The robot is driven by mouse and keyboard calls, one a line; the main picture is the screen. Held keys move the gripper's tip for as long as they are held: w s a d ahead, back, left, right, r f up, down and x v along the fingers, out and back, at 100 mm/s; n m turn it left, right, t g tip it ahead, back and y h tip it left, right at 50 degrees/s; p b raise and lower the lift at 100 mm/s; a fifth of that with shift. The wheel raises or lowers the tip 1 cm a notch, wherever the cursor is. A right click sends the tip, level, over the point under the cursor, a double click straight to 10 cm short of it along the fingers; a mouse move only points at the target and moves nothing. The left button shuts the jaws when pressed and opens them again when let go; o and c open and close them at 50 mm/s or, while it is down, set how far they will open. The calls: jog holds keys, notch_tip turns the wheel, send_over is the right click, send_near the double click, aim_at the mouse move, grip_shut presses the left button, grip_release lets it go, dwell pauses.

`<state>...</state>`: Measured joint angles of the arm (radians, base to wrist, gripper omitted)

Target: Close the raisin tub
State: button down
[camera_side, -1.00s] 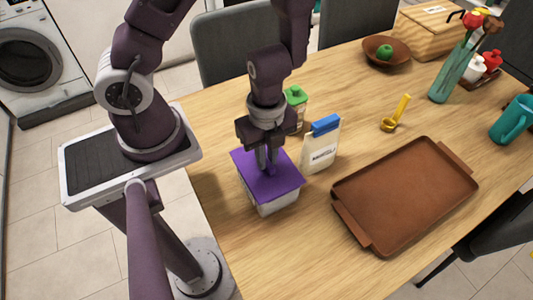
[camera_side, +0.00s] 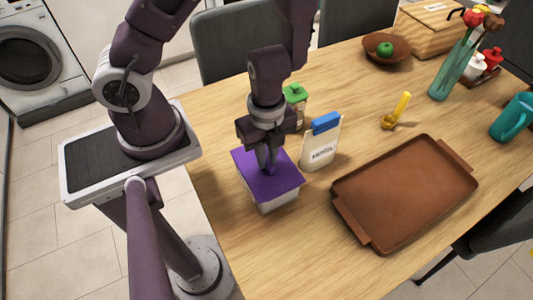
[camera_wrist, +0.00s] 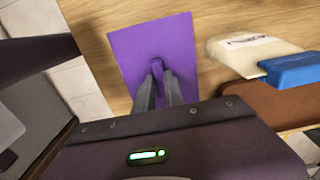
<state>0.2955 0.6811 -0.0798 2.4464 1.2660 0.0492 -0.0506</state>
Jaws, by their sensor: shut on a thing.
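The raisin tub (camera_side: 279,201) is a pale box on the table near its left edge. Its purple lid (camera_side: 283,182) lies over the top of the tub; from here I cannot tell whether it is fully seated. My gripper (camera_side: 267,170) points down at the lid, its fingers shut on the small purple handle in the middle. In the wrist view the lid (camera_wrist: 145,40) is a flat purple panel, with the handle between the fingertips (camera_wrist: 158,80). The lid hides the tub's inside.
A white carton with a blue top (camera_side: 321,143) stands close to the right of the tub. A green-capped jar (camera_side: 296,94) is behind my gripper. A brown tray (camera_side: 405,195) lies to the right, with a yellow scoop (camera_side: 397,112) beyond it.

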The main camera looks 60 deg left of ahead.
jog(key=shift+f, duration=0.1)
jog(key=c, duration=0.9)
grip_release()
jog(key=shift+o, duration=0.2)
jog(key=shift+r, duration=3.55)
jog(key=shift+c, duration=0.4)
grip_shut()
